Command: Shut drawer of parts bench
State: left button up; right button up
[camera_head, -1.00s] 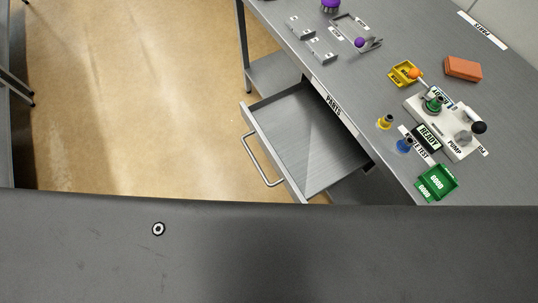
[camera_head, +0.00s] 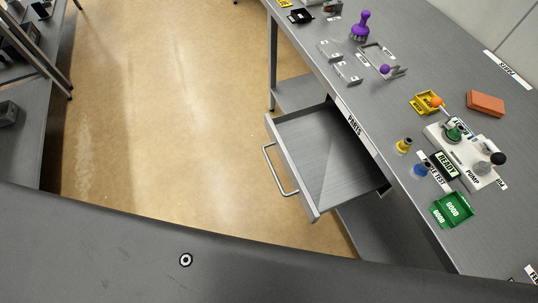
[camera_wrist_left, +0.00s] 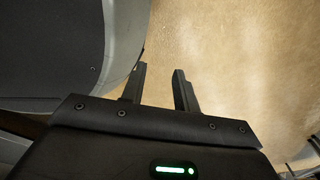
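The parts bench (camera_head: 440,75) is a grey metal table on the right of the head view. Its drawer (camera_head: 325,160) is pulled open and looks empty. The drawer has a silver bar handle (camera_head: 277,172) on its front, facing left over the floor. A "PARTS" label sits on the bench edge above the drawer. My left gripper (camera_wrist_left: 160,82) shows only in the left wrist view, with its two fingers apart and nothing between them, over bare floor. It is away from the drawer, which that view does not show. My right gripper is not in view.
On the bench stand a white pump unit (camera_head: 470,160), a green tray (camera_head: 453,209), an orange block (camera_head: 486,104), a yellow holder (camera_head: 425,103) and a purple knobbed tool (camera_head: 361,27). Other shelving (camera_head: 35,120) stands at the left. The floor (camera_head: 180,110) between is clear.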

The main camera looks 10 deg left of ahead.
aim_at(328, 166)
jog(key=u, duration=0.05)
jog(key=k, duration=0.3)
jog(key=z, duration=1.15)
jog(key=i, duration=0.65)
jog(key=u, duration=1.1)
